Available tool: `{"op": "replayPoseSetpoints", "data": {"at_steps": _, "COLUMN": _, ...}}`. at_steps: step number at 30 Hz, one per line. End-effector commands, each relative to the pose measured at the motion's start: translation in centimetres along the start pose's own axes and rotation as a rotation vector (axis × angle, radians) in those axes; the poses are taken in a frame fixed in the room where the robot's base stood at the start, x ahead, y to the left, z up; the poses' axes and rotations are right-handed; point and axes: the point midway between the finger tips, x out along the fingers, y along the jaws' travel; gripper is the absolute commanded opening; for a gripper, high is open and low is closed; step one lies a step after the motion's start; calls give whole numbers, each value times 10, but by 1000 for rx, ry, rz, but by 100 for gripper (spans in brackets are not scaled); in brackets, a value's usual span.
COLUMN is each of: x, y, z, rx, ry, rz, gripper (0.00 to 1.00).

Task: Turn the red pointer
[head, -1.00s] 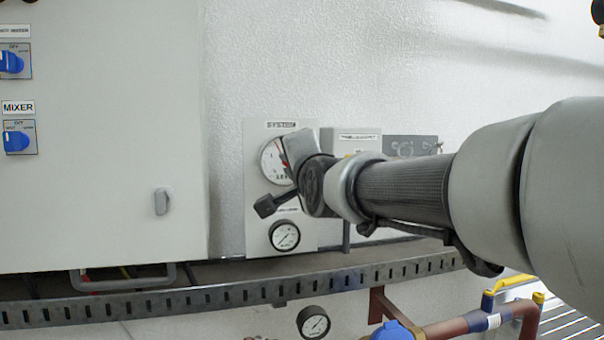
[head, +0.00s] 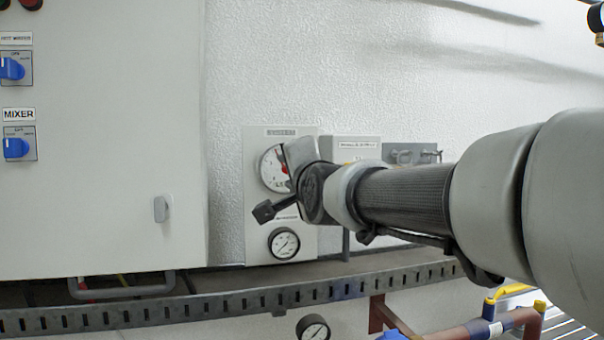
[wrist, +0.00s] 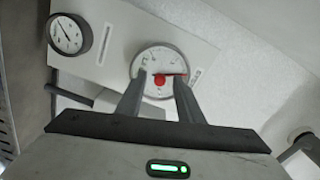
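The red pointer (wrist: 160,80) has a round red hub and a thin red arm reaching right across the white dial (wrist: 148,62) in the wrist view. In the head view the white dial (head: 268,170) is partly hidden behind my gripper. My gripper (wrist: 154,82) is in front of the dial, with its two fingers apart on either side of the red hub. The right fingertip is close to the end of the pointer's arm; I cannot tell if they touch. Nothing shows gripped between the fingers.
A smaller black-rimmed gauge (head: 284,243) sits below the dial on the same light panel (head: 256,222). A grey cabinet (head: 120,150) with blue knobs stands to the left. A slotted metal rail (head: 230,302) runs below, with another gauge (head: 313,328) under it.

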Motion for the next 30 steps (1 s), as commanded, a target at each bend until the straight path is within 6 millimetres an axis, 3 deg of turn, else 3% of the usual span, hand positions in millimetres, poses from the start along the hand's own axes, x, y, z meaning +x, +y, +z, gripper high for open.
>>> {"op": "replayPoseSetpoints", "data": {"at_steps": 5, "x": -18, "y": -1, "z": 0, "rx": 1, "ry": 1, "rz": -3, "gripper": 34}}
{"op": "replayPoseSetpoints", "data": {"at_steps": 21, "x": -143, "y": -1, "z": 0, "rx": 0, "ry": 2, "rz": -4, "gripper": 34}}
{"op": "replayPoseSetpoints", "data": {"at_steps": 30, "x": -172, "y": 0, "z": 0, "rx": 0, "ry": 1, "rz": -1, "gripper": 34}}
